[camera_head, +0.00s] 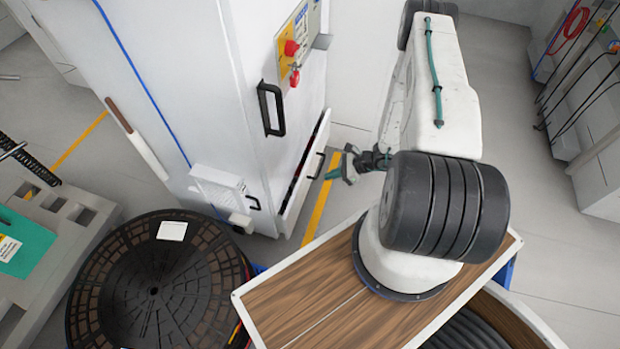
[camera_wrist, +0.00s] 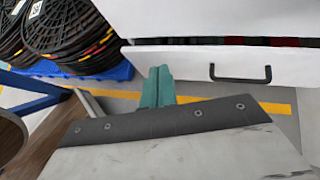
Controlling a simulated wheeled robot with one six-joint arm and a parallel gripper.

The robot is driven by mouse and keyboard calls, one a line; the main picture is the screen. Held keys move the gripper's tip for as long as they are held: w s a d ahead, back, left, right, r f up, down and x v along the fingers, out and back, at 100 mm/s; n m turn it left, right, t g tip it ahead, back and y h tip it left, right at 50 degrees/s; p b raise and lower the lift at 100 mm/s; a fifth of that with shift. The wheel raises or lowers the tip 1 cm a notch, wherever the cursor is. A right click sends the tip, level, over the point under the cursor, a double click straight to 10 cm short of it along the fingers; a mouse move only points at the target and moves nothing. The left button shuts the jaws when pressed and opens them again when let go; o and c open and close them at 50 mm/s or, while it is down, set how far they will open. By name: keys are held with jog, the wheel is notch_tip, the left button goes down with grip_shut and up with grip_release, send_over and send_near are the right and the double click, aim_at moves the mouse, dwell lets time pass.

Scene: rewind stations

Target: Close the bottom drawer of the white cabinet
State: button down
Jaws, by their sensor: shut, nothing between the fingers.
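The white cabinet (camera_head: 215,70) stands left of centre in the head view. Its bottom drawer (camera_head: 305,185) is partly open; dark and red contents show in the gap along its top edge. The drawer front (camera_wrist: 200,62) with its black handle (camera_wrist: 240,78) also fills the upper right of the wrist view. My gripper (camera_head: 345,167) has teal fingers and is just right of the drawer front in the head view. In the wrist view the fingers (camera_wrist: 157,86) are together and empty, left of the handle, overlapping the front's lower edge. I cannot tell whether they touch it.
A large black reel (camera_head: 155,285) stands at the lower left, beside a grey bench (camera_head: 70,225). A red knob (camera_head: 291,48) and a larger black handle (camera_head: 270,108) are higher on the cabinet. Yellow floor tape (camera_head: 318,205) runs by the drawer. Open floor lies at the right.

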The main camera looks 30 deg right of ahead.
notch_tip(320, 180, down, 4)
jog(key=d+m+h, duration=0.1)
jog(key=d+m, duration=0.1)
jog(key=m+t+h, duration=0.1)
jog(key=h, duration=0.1)
send_near(303, 179)
notch_tip(303, 179, down, 5)
jog(key=w+a, duration=0.1)
jog(key=w, duration=0.1)
jog(key=shift+w+a, duration=0.6)
jog(key=shift+w, duration=0.15)
